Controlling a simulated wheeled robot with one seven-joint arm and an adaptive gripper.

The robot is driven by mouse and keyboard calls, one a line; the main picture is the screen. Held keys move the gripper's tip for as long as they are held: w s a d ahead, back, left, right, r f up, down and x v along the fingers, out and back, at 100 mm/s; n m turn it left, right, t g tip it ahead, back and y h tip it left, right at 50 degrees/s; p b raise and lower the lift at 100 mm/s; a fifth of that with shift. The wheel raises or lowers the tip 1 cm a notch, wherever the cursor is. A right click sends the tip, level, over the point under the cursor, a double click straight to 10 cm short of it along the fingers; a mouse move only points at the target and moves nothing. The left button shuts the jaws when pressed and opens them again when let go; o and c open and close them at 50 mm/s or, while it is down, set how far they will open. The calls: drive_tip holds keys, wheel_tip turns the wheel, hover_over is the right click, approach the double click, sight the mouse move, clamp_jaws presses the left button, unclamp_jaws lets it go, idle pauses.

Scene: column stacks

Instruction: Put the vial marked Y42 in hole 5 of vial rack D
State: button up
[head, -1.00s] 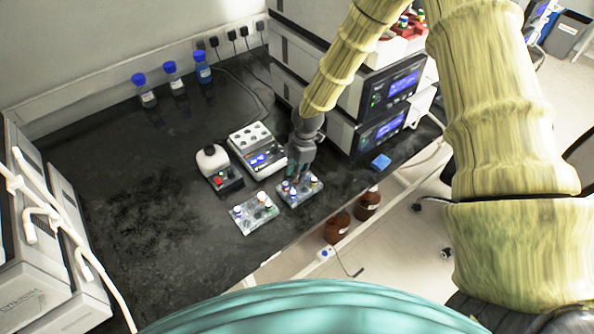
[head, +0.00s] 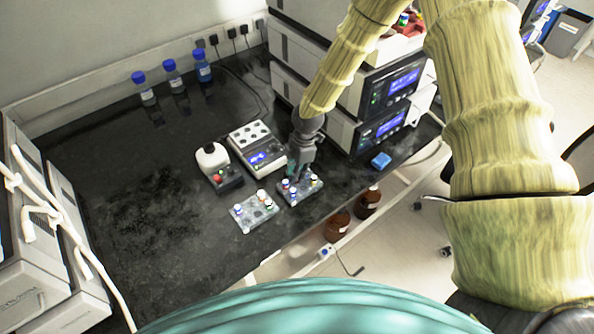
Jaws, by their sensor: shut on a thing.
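Two small clear vial racks stand near the bench's front edge. The left rack (head: 254,213) holds several vials with white and coloured caps. The right rack (head: 301,190) holds several vials with blue, white, red and yellow caps. My gripper (head: 295,176) points down at the back left of the right rack, shut on a small vial that its fingers mostly hide. I cannot tell whether that vial is in a hole or just above it. The markings on vials, holes and racks are too small to read.
Behind the racks stand a block-type device (head: 257,147) with a blue display and a small mixer (head: 214,162). Stacked instruments (head: 385,100) rise close to the right of my arm. Blue-capped bottles (head: 172,74) stand far back.

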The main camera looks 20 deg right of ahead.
drive_tip(key=shift+f, duration=0.2)
drive_tip(key=o, duration=1.2)
drive_tip(key=shift+r, duration=0.1)
drive_tip(key=shift+r+p, duration=1.9)
drive_tip(key=shift+r, duration=1.05)
